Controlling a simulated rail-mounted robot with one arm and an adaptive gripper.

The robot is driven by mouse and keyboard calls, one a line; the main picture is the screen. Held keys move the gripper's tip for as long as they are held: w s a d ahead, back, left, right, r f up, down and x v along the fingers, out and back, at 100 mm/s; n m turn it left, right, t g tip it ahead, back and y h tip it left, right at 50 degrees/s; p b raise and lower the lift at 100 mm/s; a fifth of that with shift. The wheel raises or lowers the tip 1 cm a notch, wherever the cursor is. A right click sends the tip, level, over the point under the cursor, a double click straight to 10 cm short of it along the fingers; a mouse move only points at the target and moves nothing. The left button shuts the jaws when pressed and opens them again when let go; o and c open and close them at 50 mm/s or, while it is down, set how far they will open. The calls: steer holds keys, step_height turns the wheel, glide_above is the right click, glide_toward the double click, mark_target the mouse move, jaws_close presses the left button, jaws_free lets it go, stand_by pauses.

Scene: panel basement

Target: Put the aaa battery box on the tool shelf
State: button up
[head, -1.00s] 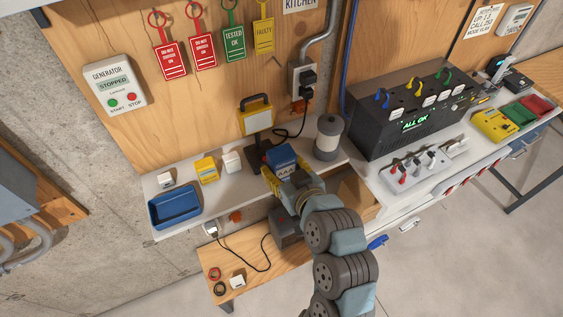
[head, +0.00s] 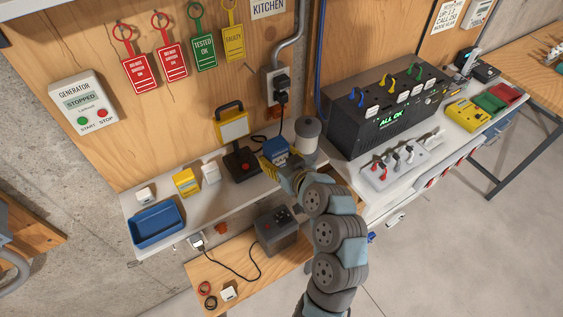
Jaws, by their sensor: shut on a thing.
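My gripper (head: 273,163), with yellow fingers, is shut on a small blue box (head: 274,148), the AAA battery box. The fingers hide part of it, and its lettering is hard to read now. The box is over the right part of the white shelf (head: 218,204), between the black base of a work lamp and a grey-and-white cylinder. I cannot tell whether it touches the shelf.
On the shelf are a blue tray (head: 157,224), a yellow box (head: 186,182), small white boxes (head: 211,172), the lamp (head: 241,165) and the cylinder (head: 307,138). A black power unit (head: 385,112) stands right. A lower wooden bench (head: 225,270) holds a dark grey box (head: 280,233).

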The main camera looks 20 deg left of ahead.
mark_target(282, 164)
steer(key=shift+w+f, duration=0.95)
steer(key=shift+f, duration=0.2)
steer(key=shift+w+f, duration=0.9)
steer(key=shift+f, duration=1.65)
steer(key=shift+f, duration=0.15)
steer(key=o, duration=0.9)
steer(key=shift+o, duration=0.2)
